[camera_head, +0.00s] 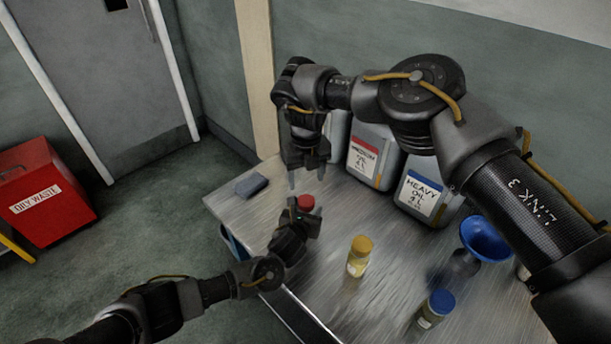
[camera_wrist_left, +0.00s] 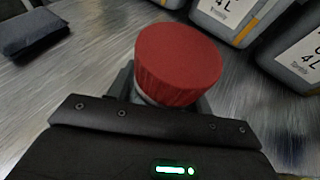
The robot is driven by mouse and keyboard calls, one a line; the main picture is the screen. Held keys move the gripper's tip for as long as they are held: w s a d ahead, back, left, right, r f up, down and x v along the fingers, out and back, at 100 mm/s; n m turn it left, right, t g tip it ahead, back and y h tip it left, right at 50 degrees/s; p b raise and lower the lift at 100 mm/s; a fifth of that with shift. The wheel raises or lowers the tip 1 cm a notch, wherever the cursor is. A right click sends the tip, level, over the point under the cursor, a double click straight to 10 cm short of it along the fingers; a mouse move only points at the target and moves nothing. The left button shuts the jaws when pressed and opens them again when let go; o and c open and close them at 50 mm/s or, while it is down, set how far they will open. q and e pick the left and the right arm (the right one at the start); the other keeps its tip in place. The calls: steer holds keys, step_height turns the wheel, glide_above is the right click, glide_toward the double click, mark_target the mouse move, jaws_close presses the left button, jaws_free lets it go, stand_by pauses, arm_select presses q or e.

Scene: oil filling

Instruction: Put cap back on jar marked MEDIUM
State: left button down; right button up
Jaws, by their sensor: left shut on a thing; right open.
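A red cap (camera_head: 306,202) sits on top of the jar held by my left gripper (camera_head: 303,218). In the left wrist view the ribbed red cap (camera_wrist_left: 180,65) looks seated, with a thin pale strip of the jar below it. Dark fingers hide most of that jar, and its label is not visible. My left gripper is shut around the jar, near the table's left part. My right gripper (camera_head: 307,178) is open and empty, pointing down just above the red cap, apart from it.
A MEDIUM oil can (camera_head: 369,157) and a HEAVY can (camera_head: 422,190) stand at the back. A yellow-capped jar (camera_head: 359,257), blue-capped jar (camera_head: 436,309) and blue funnel (camera_head: 486,238) are to the right. A dark blue block (camera_head: 251,185) lies left on the metal table (camera_head: 390,215).

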mark_target(306, 200)
steer(key=shift+f, duration=4.05)
steer(key=shift+c, duration=0.2)
steer(key=c, duration=1)
steer(key=shift+o, duration=0.2)
steer(key=m, duration=1.6)
